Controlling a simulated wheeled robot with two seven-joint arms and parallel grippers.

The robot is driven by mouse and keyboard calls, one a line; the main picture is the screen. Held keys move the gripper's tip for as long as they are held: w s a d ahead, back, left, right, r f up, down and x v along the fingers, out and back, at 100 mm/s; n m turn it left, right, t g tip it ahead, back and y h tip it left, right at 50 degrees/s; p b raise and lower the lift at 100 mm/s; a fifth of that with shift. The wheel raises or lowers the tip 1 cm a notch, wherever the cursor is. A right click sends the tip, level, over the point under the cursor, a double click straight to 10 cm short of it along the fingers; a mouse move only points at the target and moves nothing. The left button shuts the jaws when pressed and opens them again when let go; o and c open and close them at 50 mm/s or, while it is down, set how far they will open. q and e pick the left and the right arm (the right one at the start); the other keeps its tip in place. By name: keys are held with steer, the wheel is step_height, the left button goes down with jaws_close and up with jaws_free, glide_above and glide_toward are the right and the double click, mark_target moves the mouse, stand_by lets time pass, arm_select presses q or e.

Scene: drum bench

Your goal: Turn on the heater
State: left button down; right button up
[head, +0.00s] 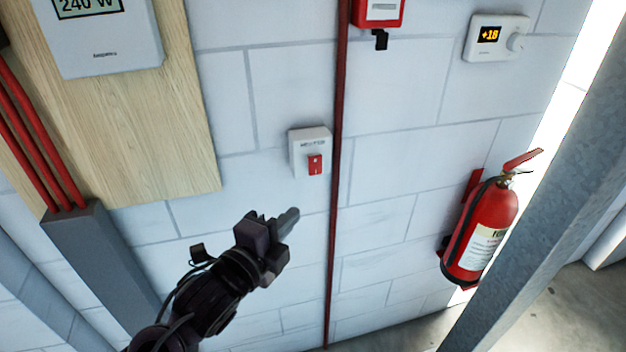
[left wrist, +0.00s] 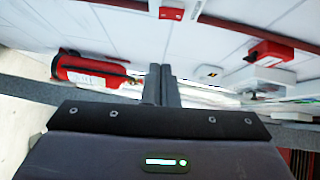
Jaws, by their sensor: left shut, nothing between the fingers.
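A white wall switch box (head: 310,143) with small, blurred lettering and a red rocker (head: 315,164) is on the white block wall, just left of a thin red pipe. I cannot tell the rocker's position. My left gripper (head: 290,216) is shut and empty, below and slightly left of the switch box in the head view. Its fingers point right, and a gap shows in the picture between them and the box. In the left wrist view the shut fingers (left wrist: 161,85) show mid-frame. A white thermostat (head: 497,37) reading +18 is at the upper right. My right gripper is not in view.
A white meter (head: 103,48) reading 240 W is on a wooden board (head: 160,130). The red pipe (head: 336,190) runs down the wall. A red fire extinguisher (head: 483,230) hangs at the right, beside a grey post (head: 545,190). A red box (head: 379,10) is at the top.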

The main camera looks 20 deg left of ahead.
arm_select(q)
glide_toward(321, 172)
steer(key=w+d, duration=0.2)
steer(key=w, duration=0.2)
steer(key=shift+w+a+f, duration=0.3)
steer(key=shift+w+a, duration=0.2)
steer(key=shift+w, duration=0.3)
